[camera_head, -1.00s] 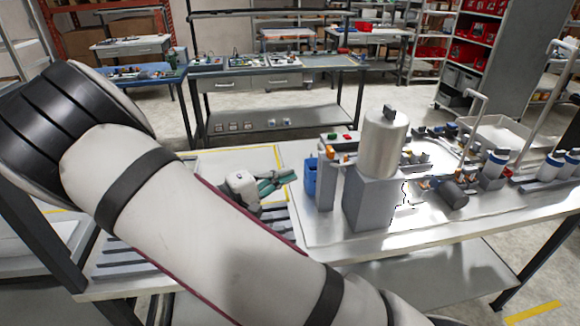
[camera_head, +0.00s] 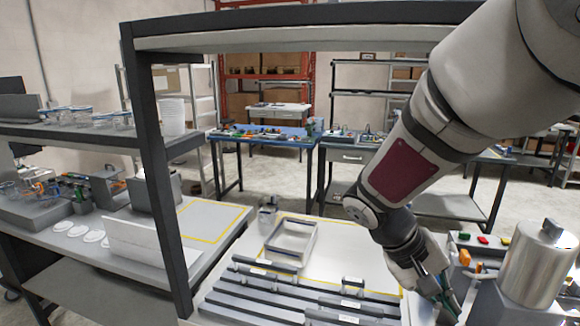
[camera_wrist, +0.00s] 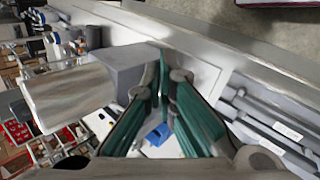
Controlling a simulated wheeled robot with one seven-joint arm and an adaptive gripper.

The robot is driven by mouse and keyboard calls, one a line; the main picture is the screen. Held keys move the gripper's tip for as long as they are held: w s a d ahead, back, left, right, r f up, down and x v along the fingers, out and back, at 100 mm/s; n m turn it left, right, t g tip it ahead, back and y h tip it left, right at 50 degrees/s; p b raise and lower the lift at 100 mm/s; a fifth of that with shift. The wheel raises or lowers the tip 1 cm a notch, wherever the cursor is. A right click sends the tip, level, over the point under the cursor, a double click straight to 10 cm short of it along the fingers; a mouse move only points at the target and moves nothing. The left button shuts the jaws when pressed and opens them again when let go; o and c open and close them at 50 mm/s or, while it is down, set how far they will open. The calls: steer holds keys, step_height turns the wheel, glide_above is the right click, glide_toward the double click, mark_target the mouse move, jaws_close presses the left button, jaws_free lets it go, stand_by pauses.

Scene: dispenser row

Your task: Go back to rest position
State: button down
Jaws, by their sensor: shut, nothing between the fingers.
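My gripper (camera_head: 446,303), with dark green fingers, hangs at the lower right of the head view, over the right end of the worktable and just left of the metal cylinder (camera_head: 540,262). In the wrist view the fingers (camera_wrist: 164,68) come together at their tips, with nothing seen between them. My arm comes down from the upper right of the head view and hides part of the table behind it. In the wrist view the metal cylinder (camera_wrist: 72,95) and its grey block (camera_wrist: 120,68) lie left of the fingers. A blue container (camera_wrist: 158,134) shows between the fingers lower down.
Grey slotted rails (camera_head: 290,300) and an empty grey tray (camera_head: 291,242) sit on the table left of my gripper. A dark shelf post (camera_head: 165,190) and top beam (camera_head: 300,32) frame the view.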

steer(key=s+a+r+n+t+y, duration=0.1)
steer(key=s+a+r+t+y, duration=0.6)
steer(key=s+r, duration=0.4)
steer(key=shift+s+a+r+y, duration=0.3)
steer(key=shift+a+r, duration=0.05)
steer(key=shift+a, duration=0.05)
